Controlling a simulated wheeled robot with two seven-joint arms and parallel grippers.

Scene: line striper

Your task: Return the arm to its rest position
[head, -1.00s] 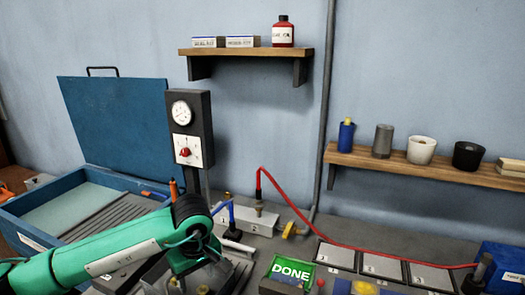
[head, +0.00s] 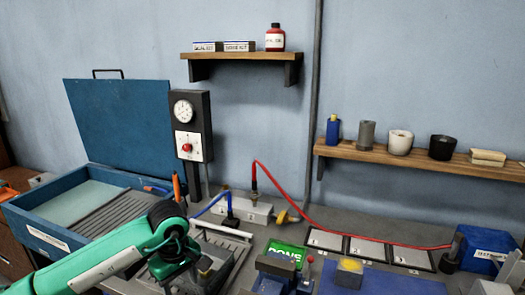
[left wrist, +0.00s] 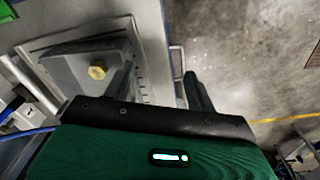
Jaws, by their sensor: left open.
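My left arm (head: 100,262) is green and comes in from the lower left of the head view. Its gripper (head: 182,281) points down over the grey tray area at the front of the bench, partly hidden by its own wrist and the frame's lower edge. In the left wrist view the gripper (left wrist: 160,88) is open, with a dark finger standing out on the right; nothing shows held between the fingers. A grey fixture with a brass hex piece (left wrist: 97,72) lies close to the left finger side. My right gripper is not in view.
A blue open case (head: 62,232) stands left of the arm, and a gauge post (head: 191,125) behind it. A red hose (head: 290,205) arches over the bench. Wall shelves (head: 245,56) hang above.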

